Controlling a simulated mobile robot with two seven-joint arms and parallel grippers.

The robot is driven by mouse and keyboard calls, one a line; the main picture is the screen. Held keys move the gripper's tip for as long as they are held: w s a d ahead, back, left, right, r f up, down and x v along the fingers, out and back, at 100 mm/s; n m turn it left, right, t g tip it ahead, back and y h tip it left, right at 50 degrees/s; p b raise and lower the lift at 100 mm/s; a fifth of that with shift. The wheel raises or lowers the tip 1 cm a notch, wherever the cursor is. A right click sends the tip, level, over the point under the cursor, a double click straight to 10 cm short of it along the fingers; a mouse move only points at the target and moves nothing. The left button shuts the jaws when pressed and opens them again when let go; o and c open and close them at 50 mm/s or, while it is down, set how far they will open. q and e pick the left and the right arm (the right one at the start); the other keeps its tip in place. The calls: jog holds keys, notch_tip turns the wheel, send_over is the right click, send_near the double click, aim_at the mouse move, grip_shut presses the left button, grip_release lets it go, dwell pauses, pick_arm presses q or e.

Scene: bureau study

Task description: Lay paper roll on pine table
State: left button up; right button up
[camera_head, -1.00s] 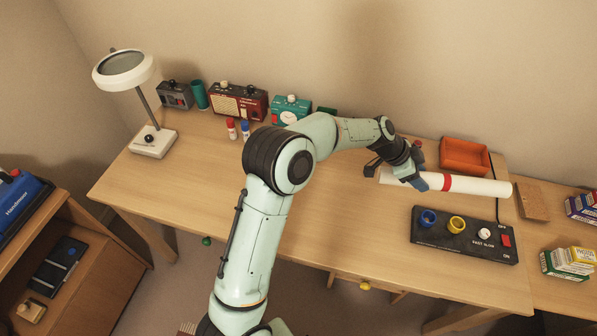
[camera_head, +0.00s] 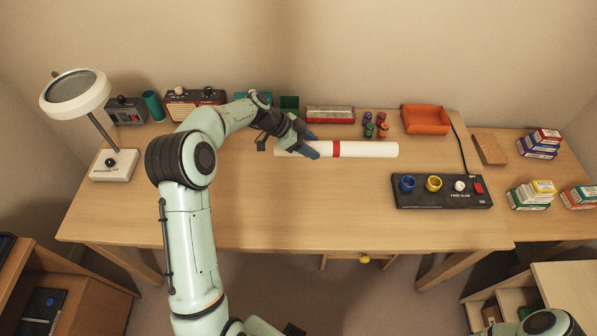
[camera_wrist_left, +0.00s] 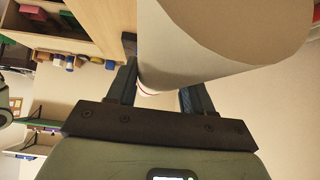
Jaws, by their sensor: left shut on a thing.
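The paper roll (camera_head: 365,149) is a white cylinder with a red band, lying sideways over the back middle of the pale pine table (camera_head: 300,212). My left gripper (camera_head: 308,149) is shut on the roll left of its red band. In the left wrist view, the roll (camera_wrist_left: 215,40) fills the upper middle between the two fingers, with its round end facing the camera. I cannot tell whether the roll touches the tabletop or hangs just above it. My right gripper is out of view.
Behind the roll stand a red-and-grey box (camera_head: 330,114), several small bottles (camera_head: 382,130) and an orange tray (camera_head: 426,119). A black control box (camera_head: 442,192) sits at front right, a lamp (camera_head: 114,165) at left. The table's front middle is clear.

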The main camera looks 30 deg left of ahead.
pick_arm(q)
notch_tip(320, 180, down, 10)
jog(key=shift+f+p, duration=0.15)
jog(key=shift+p, duration=0.2)
jog(key=shift+w+f+p, duration=0.1)
jog(key=shift+f+p, duration=0.25)
jog(key=shift+f, duration=2.4)
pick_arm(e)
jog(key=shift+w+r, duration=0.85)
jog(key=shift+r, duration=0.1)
pick_arm(q)
jog(key=o, duration=1)
jog(key=shift+o, duration=0.2)
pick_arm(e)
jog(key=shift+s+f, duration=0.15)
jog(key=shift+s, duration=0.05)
